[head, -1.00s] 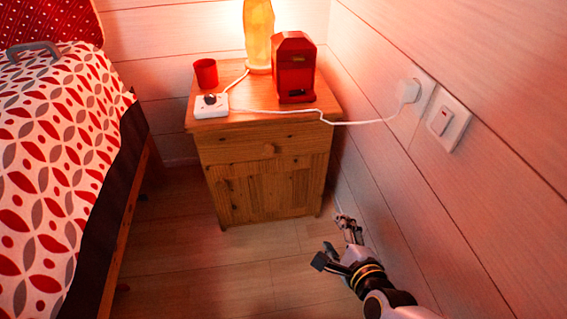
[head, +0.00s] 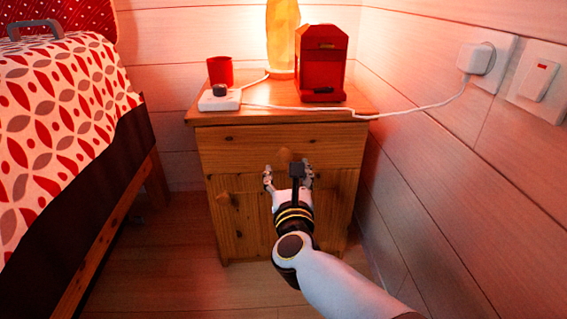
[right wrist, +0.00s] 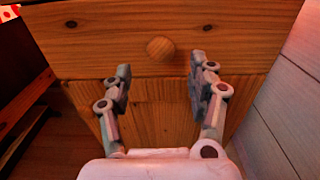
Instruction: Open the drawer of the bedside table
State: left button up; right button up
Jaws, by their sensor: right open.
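The wooden bedside table (head: 335,215) stands against the back wall, beside the right wall. Its drawer (head: 335,147) is the upper front panel and looks shut. The round wooden drawer knob (head: 284,154) is at the middle of the panel; in the right wrist view the knob (right wrist: 160,48) shows just beyond and between the fingertips. My right gripper (head: 288,172) is open and empty in front of the drawer; its two fingers (right wrist: 160,72) are spread apart in the right wrist view, pointing at the drawer front. My left gripper is not in view.
On the tabletop are a red cup (head: 220,71), a white power strip (head: 220,100), a glowing lamp (head: 282,38) and a red box-like object (head: 321,65). A white cable runs to a wall plug (head: 476,58). The bed (head: 60,140) is at left, with floor between.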

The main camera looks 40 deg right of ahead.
aim_at(285, 159)
jog(key=x, duration=0.6)
jog(key=shift+b, duration=0.4)
grip_shut()
